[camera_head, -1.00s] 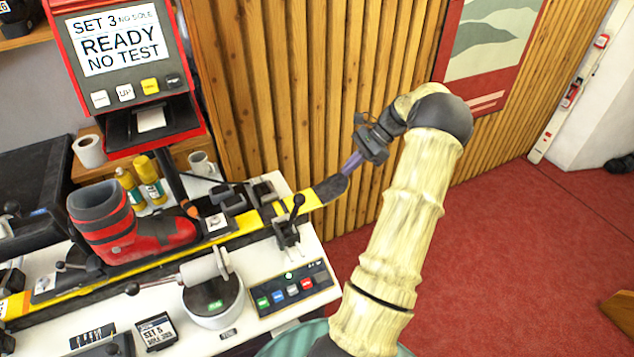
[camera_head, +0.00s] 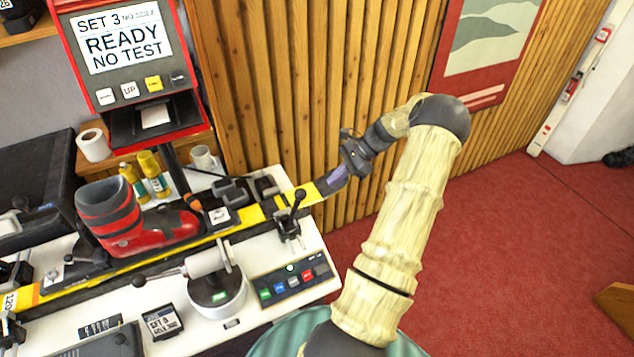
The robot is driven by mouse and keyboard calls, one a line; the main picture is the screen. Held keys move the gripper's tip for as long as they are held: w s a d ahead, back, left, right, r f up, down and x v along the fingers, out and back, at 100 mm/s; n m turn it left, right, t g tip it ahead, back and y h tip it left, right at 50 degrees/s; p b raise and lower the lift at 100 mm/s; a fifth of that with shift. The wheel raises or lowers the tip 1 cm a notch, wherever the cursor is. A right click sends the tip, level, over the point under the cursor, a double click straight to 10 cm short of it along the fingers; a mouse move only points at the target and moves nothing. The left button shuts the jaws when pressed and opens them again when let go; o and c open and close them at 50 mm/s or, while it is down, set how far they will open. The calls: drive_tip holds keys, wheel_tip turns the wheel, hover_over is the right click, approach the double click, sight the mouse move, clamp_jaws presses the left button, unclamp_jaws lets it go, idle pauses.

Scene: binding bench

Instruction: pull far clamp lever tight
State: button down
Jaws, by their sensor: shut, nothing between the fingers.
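My gripper (camera_head: 335,175) is shut and empty, at or just above the upturned dark tip of the yellow ski (camera_head: 310,194); I cannot tell whether it touches the ski. A clamp (camera_head: 288,224) stands on the bench's right part, in front of the ski. Another clamp (camera_head: 10,328) is partly cut off at the lower left edge.
A red and grey boot (camera_head: 140,235) sits on the ski. A round device with a crank (camera_head: 215,285) and a button panel (camera_head: 290,281) stand in front. A red test machine (camera_head: 130,60) stands behind. The slatted wall (camera_head: 270,80) is close behind my gripper. Red floor is clear at right.

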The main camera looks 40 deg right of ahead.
drive_tip(key=w+a+f+p, duration=0.2)
drive_tip(key=a+p, duration=0.1)
drive_tip(key=a, duration=0.2)
drive_tip(key=shift+w+a, duration=0.15)
drive_tip(key=shift+w, duration=0.05)
drive_tip(key=shift+r, duration=0.1)
